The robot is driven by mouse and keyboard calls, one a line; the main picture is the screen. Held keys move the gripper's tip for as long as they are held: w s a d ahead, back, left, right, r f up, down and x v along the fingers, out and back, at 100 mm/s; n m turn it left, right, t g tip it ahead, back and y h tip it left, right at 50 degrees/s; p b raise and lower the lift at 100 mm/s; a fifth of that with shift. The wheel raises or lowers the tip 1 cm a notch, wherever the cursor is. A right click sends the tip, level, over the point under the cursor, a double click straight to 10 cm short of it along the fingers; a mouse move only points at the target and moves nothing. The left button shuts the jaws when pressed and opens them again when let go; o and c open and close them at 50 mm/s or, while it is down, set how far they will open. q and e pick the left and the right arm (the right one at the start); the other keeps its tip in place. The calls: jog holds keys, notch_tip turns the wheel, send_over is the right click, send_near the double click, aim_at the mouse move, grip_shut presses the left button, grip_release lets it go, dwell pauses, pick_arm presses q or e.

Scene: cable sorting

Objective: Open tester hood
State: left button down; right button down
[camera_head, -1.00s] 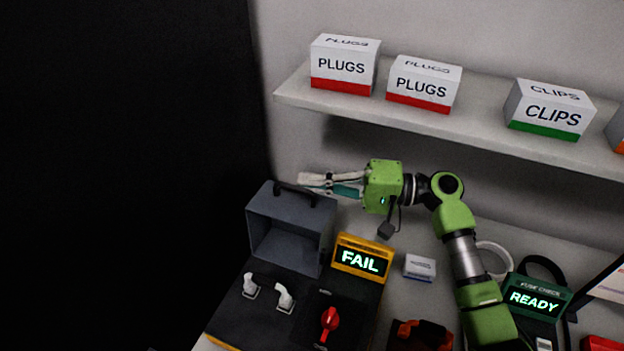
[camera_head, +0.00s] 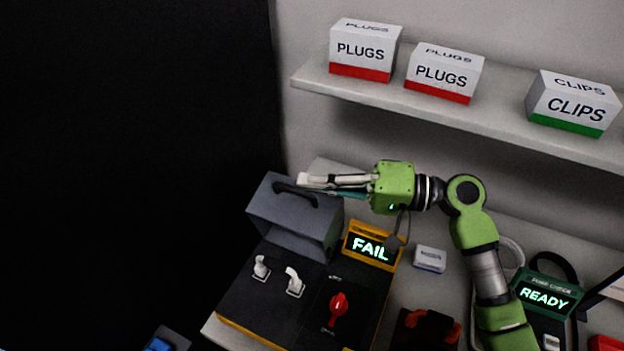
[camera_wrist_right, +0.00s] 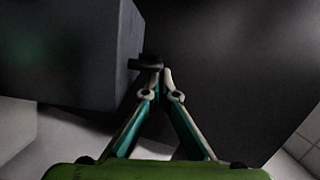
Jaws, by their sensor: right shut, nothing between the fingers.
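The tester hood (camera_head: 318,218) is a grey box-shaped cover with a dark handle (camera_head: 294,192) on top. It stands raised at the back of the black tester (camera_head: 262,305), and its open side faces the front. Two white sockets (camera_head: 278,275) and a red knob (camera_head: 338,305) are uncovered in front of it. My right gripper (camera_head: 302,180) is shut and empty, just behind the hood's upper edge near the handle. In the right wrist view the closed fingertips (camera_wrist_right: 153,68) are close beside a grey box surface (camera_wrist_right: 70,50); contact cannot be told. My left gripper is not in view.
A yellow display (camera_head: 371,246) reading FAIL stands right of the hood. A small white box (camera_head: 430,258) and a green READY device (camera_head: 546,293) are further right. A shelf (camera_head: 450,113) with white boxes overhangs the back of the bench.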

jog(key=s+d, duration=0.2)
jog(key=d, duration=0.9)
jog(key=shift+d+r, duration=0.35)
jog(key=shift+r, duration=0.05)
